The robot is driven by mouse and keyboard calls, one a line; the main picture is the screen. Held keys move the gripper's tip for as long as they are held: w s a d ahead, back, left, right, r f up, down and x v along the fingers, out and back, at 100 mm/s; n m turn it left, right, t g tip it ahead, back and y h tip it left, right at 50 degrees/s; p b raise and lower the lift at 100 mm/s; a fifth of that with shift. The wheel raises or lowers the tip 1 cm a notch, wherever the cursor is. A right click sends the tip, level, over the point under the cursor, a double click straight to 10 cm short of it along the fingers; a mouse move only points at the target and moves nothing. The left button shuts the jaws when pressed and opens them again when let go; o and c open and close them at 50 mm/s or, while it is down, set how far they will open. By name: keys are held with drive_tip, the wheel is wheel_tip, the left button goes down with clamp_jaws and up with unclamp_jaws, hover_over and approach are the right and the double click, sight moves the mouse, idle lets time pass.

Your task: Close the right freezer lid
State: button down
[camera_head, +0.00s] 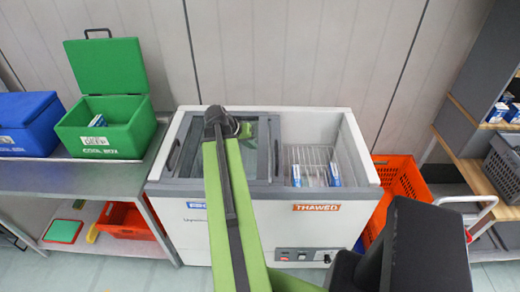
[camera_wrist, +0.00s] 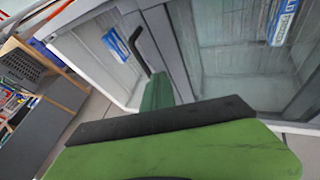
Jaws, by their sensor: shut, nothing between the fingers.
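The chest freezer (camera_head: 262,218) stands against the wall. Its right half is open, showing a wire rack and a blue-and-white box (camera_head: 334,174). The right freezer lid (camera_head: 262,150), a glass pane in a dark frame, lies over the left half. Its dark handle (camera_head: 277,158) is at the pane's right edge. In the wrist view the black handle (camera_wrist: 144,48) rises beside my green fingers. My gripper (camera_head: 246,131) is shut and empty above the glass, left of the handle; it also shows in the wrist view (camera_wrist: 157,88). I cannot tell whether it touches the handle.
A steel table at left holds an open green cool box (camera_head: 108,125) and a blue box (camera_head: 27,122). An orange tote (camera_head: 400,182) stands right of the freezer. A shelf unit with a grey crate (camera_head: 502,165) is farther right.

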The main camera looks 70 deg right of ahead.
drive_tip(key=b+x, duration=0.3)
drive_tip(key=x, duration=0.1)
drive_tip(key=b+x, duration=0.3)
drive_tip(key=x, duration=0.1)
drive_tip(key=shift+w+f, duration=0.15)
drive_tip(key=shift+f, duration=0.2)
drive_tip(key=shift+s+d+f+b, duration=0.1)
drive_tip(key=shift+s+d, duration=0.2)
drive_tip(key=shift+s, duration=0.35)
drive_tip(key=shift+s+d+f+b, duration=0.1)
drive_tip(key=shift+s+d, duration=0.15)
drive_tip(key=shift+s, duration=0.4)
drive_tip(key=shift+s+d+b, duration=0.1)
drive_tip(key=shift+s+d, duration=0.2)
drive_tip(key=shift+s, duration=0.35)
